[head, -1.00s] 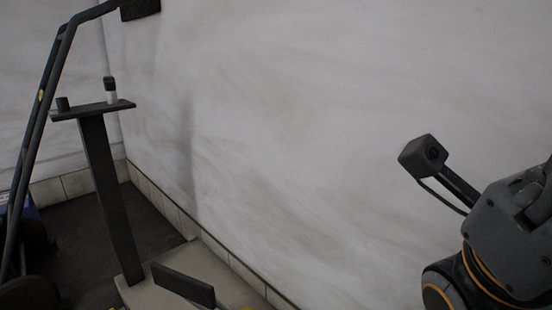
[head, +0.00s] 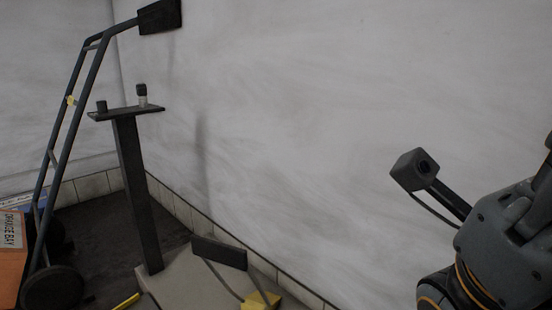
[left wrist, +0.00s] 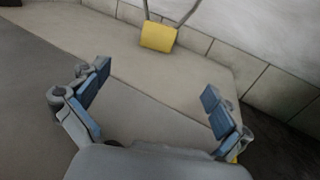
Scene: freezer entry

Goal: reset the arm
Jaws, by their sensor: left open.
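My left gripper (left wrist: 157,84) shows only in the left wrist view. Its two blue-padded fingers are spread wide, with nothing between them, above a grey-beige floor or platform surface. It does not show in the head view. At the right edge of the head view is my right arm (head: 500,240), dark grey with orange rings, with a small boxy camera on a stalk pointing up and left. Its gripper is out of the frame.
A dark post with a small shelf (head: 128,112) stands on a pale base (head: 175,275) by the white wall. A hand truck (head: 75,130) and an orange box (head: 12,250) stand at left. A yellow block (head: 262,300) also shows in the left wrist view (left wrist: 158,37).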

